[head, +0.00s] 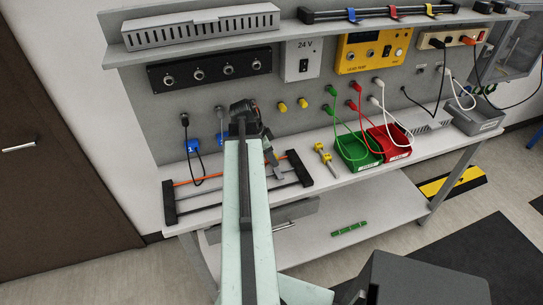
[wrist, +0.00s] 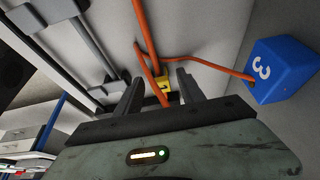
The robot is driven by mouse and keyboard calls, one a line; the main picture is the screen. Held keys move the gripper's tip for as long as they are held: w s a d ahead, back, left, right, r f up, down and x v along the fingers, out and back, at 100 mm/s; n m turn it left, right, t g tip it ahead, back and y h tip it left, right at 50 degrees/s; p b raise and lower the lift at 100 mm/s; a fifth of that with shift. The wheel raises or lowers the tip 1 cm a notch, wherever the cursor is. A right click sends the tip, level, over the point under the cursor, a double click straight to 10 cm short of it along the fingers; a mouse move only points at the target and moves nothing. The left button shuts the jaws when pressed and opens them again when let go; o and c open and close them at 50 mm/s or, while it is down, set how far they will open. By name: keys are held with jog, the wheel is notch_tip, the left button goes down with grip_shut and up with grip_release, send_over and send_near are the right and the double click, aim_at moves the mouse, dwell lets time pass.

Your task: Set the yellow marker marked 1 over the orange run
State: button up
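The yellow marker (wrist: 163,88) with a dark mark that looks like 1 shows in the wrist view, just past and between the fingertips. My gripper (wrist: 160,80) is open around this line of sight, with gaps on both sides of the marker and no clear contact. The orange run (wrist: 147,35) comes down from the top to the marker's upper end; another orange length bends right towards a blue block (wrist: 275,70) marked 3. Whether the marker sits over the run, I cannot tell. In the head view my arm hides the marker; part of an orange line (head: 207,179) shows on the bench.
Grey bars (wrist: 85,40) stand left of my fingers. In the head view, a dark-ended frame (head: 170,203) lies on the bench, with yellow pieces (head: 324,158), a green bin (head: 358,151) and a red bin (head: 390,143) to its right. Cables hang from the back panel.

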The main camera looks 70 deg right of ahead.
jog(key=shift+r+p, duration=0.5)
jog(key=shift+p, duration=0.05)
jog(key=p+v, duration=1)
jog(key=v, duration=0.1)
jog(key=shift+r, duration=0.2)
jog(key=shift+w+a, duration=0.1)
jog(key=shift+a, duration=0.05)
jog(key=w+a+f+n+t, duration=0.1)
jog(key=w+a+n+t, duration=0.2)
jog(key=w+a+n, duration=1.35)
jog(key=w+a+n+y, duration=0.1)
jog(key=w+a+n, duration=0.35)
jog(key=a, duration=0.85)
jog(key=w+a+n+y, duration=0.1)
jog(key=w+a+n, duration=0.3)
jog(key=a, duration=0.8)
jog(key=w+a+n+y, duration=0.1)
jog(key=w+a+n, duration=0.35)
jog(key=a, duration=0.85)
notch_tip(320, 180, down, 7)
jog(key=w+m+b, duration=0.1)
jog(key=w+b, duration=0.1)
jog(key=b, duration=0.4)
jog(key=shift+t, duration=0.3)
